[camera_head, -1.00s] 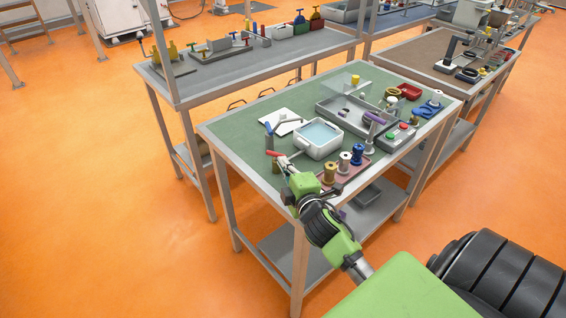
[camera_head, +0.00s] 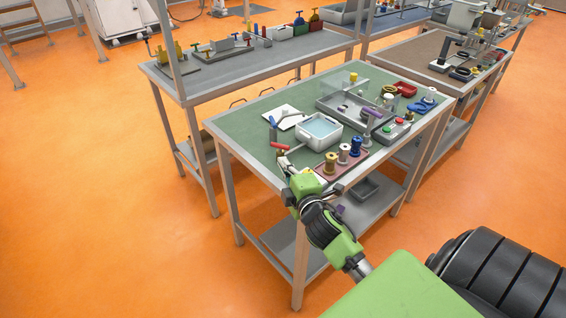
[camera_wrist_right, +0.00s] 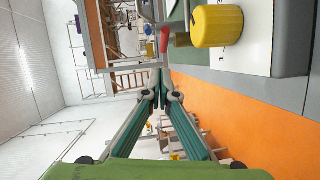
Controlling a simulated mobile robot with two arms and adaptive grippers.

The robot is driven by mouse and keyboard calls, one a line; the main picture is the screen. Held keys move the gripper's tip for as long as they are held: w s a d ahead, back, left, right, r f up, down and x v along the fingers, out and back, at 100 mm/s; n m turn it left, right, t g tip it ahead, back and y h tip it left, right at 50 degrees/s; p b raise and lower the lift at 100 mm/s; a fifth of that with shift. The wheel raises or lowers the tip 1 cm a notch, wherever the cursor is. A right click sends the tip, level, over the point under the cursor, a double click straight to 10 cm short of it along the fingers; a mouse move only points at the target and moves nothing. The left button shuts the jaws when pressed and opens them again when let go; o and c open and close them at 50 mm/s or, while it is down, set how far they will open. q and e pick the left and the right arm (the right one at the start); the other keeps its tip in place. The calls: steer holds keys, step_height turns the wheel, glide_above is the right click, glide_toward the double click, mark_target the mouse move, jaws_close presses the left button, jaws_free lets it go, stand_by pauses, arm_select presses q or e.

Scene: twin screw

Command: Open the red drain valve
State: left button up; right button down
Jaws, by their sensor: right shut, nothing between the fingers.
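The red valve handle (camera_head: 279,146) sticks out at the left of a white tub (camera_head: 334,139) of water, near the table's front edge. It also shows in the right wrist view as a red bar (camera_wrist_right: 165,38) just past my fingertips. My right gripper (camera_head: 283,156) is at the table's front edge, just in front of the red handle. In the wrist view my right gripper (camera_wrist_right: 160,72) is shut, with its fingertips together and nothing between them. A small gap seems to separate the tips from the handle; contact is hard to judge. My left gripper is out of view.
A blue-handled part (camera_head: 272,122) stands behind the red handle. Further right are a grey tray (camera_head: 345,119) and a button box (camera_head: 391,133).

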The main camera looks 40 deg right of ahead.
steer(key=s, duration=0.2)
steer(key=s+f+b, duration=0.1)
steer(key=shift+s+d, duration=0.2)
steer(key=shift+d, duration=0.2)
steer(key=v, duration=0.4)
steer(key=shift+w+r+b, duration=0.15)
steer(key=shift+r+b, duration=0.15)
steer(key=shift+r, duration=0.1)
steer(key=shift+s+a, duration=0.15)
steer(key=shift+s, duration=0.05)
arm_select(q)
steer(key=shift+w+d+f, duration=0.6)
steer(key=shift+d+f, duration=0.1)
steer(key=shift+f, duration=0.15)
